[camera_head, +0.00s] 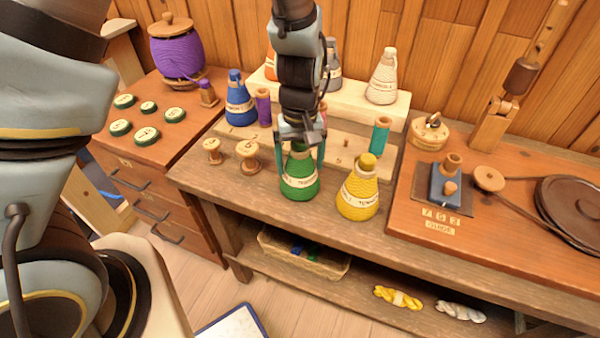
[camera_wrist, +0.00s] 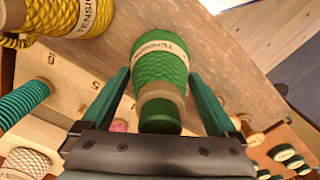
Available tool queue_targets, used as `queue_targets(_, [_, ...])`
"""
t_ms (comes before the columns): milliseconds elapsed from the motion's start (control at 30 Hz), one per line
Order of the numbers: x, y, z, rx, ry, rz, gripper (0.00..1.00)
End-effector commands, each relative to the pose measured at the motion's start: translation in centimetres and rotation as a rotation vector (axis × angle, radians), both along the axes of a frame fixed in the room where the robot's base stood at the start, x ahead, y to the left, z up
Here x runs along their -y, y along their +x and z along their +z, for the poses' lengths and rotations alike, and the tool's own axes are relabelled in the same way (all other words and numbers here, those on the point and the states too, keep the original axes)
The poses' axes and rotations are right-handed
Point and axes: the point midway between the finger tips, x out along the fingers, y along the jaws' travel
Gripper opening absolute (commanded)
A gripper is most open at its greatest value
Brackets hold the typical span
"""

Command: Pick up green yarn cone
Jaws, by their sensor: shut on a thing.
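The green yarn cone (camera_head: 300,180) stands upright, or very nearly so, at the front of the wooden bench, with a pale label band around it. My gripper (camera_head: 301,150) comes down over it from above, with one finger on each side of its narrow top, and is shut on it. In the wrist view the green cone (camera_wrist: 160,75) lies between the two teal fingers (camera_wrist: 160,108), its top end toward the palm. I cannot tell whether its base touches the bench.
A yellow yarn cone (camera_head: 358,193) stands close on the right. Wooden spools (camera_head: 248,157) stand on the left. Behind is a stepped rack (camera_head: 395,108) with a blue cone (camera_head: 239,103), a cream cone (camera_head: 382,82) and a teal spool (camera_head: 379,136). The bench's front edge is near.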

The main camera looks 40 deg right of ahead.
Motion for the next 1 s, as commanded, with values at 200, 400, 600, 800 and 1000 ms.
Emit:
queue_targets(200, [0.0, 0.0, 0.0, 0.0, 0.0, 0.0, 0.41])
queue_targets(400, [0.0, 0.0, 0.0, 0.0, 0.0, 0.0, 0.19])
queue_targets(600, [0.0, 0.0, 0.1, 0.001, 0.0, 0.0, 0.07])
queue_targets(800, [0.0, 0.0, 0.3, 0.0, -0.001, 0.0, 0.07])
queue_targets(1000, [0.1, 0.0, 1.9, 0.001, -0.004, -0.001, 0.07])
